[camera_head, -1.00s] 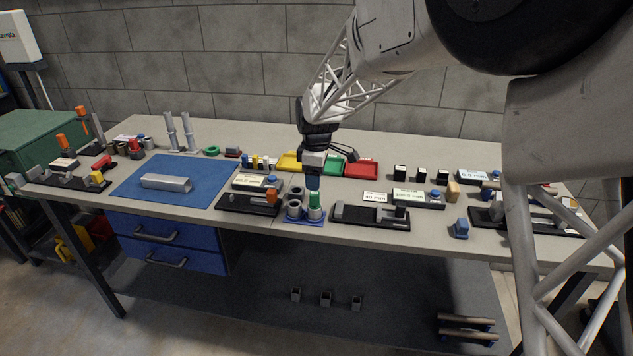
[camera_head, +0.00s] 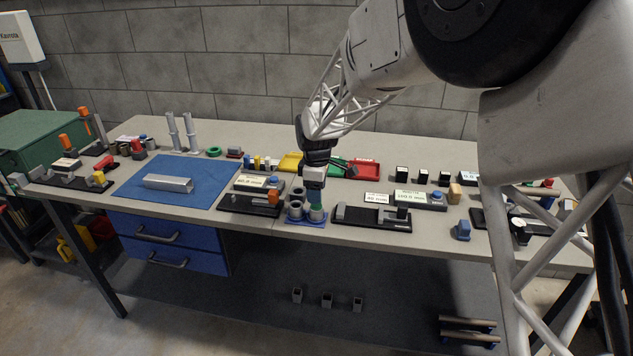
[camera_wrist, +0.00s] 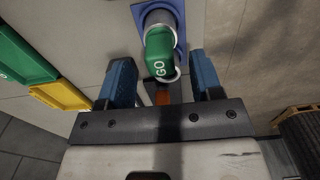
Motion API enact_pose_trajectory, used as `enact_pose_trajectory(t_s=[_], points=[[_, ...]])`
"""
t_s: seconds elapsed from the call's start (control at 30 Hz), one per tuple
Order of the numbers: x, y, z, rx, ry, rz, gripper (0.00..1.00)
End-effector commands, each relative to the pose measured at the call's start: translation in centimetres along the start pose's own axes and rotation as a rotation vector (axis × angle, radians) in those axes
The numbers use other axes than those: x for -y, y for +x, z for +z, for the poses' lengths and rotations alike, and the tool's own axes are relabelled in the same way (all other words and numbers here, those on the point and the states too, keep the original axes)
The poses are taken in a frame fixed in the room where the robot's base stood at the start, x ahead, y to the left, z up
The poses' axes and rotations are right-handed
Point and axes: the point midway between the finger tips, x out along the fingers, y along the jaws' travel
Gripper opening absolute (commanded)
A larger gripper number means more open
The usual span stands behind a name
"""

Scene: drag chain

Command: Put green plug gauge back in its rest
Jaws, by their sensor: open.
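The green plug gauge (camera_wrist: 160,58), marked GO, shows in the wrist view with its green end toward me. Its other end meets a grey ring-like cylinder (camera_wrist: 157,20) on a blue base (camera_wrist: 180,22). In the head view the blue base (camera_head: 292,220) sits near the bench's front edge with several grey cylinders on it. My gripper (camera_head: 315,196) is directly above its right part, pointing down. The blue fingers (camera_wrist: 163,75) are open, one on each side of the gauge's green end, with gaps visible. How deep the gauge sits in the cylinder is hidden.
A black fixture with a label (camera_head: 250,202) stands close on the left, and another black fixture (camera_head: 370,217) close on the right. Yellow, green and red trays (camera_head: 364,170) lie behind. A blue mat (camera_head: 165,190) with a metal channel lies further left.

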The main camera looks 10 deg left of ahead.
Motion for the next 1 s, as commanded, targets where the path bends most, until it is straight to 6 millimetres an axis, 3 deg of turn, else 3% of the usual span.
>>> enact_pose_trajectory(t_s=[0.3, 0.73, 1.0], points=[[0.0, 3.0, 0.0, 0.000, 0.000, -0.001, 0.60], [0.0, 3.6, 0.0, 0.000, 0.000, 0.000, 0.60], [0.0, 3.6, 0.0, 0.000, 0.000, 0.000, 0.20]])
